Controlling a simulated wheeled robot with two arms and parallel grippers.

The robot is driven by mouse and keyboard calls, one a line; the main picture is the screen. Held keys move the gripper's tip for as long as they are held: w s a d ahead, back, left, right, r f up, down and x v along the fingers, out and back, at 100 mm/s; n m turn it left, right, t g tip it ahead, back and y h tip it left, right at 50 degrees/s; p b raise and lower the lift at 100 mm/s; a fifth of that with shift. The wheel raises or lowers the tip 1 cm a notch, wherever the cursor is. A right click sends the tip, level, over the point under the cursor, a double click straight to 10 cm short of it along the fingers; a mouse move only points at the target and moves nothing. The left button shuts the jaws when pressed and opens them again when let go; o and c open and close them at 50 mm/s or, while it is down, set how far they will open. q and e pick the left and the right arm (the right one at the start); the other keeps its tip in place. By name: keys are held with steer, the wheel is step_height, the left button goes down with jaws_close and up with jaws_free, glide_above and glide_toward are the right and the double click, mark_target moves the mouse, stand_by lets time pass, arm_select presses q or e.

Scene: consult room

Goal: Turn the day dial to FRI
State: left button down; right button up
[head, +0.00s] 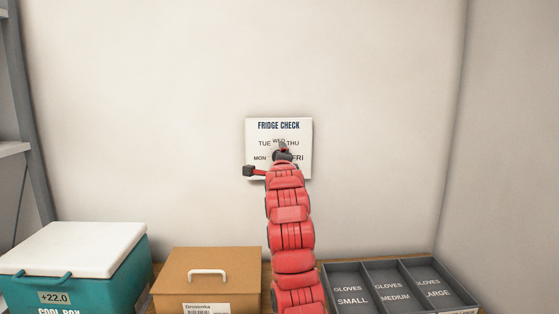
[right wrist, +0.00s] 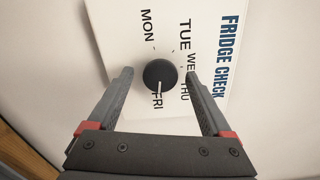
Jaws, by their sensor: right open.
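A white panel headed FRIDGE CHECK (head: 279,126) is on the wall in the head view, with day names in an arc from MON to FRI. In the right wrist view the panel (right wrist: 125,20) appears turned sideways, and its round black dial (right wrist: 160,72) is clear. The dial's white pointer line points at FRI. My right gripper (right wrist: 160,75) is open, its fingers on either side of the dial with a visible gap to each. In the head view my right gripper (head: 283,150) hides the dial and part of the lettering. My left gripper is not in view.
Below the panel stand a teal cool box (head: 122,273) with a white lid, a brown box (head: 238,262) with a white handle, and a grey glove tray (head: 335,276) with three compartments. The wall around the panel is bare. A grey shelf post (head: 25,120) is at far left.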

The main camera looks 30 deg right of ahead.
steer(key=b+v, duration=0.2)
steer(key=v, duration=1.5)
steer(key=shift+b, duration=0.35)
steer(key=shift+a+f, duration=0.15)
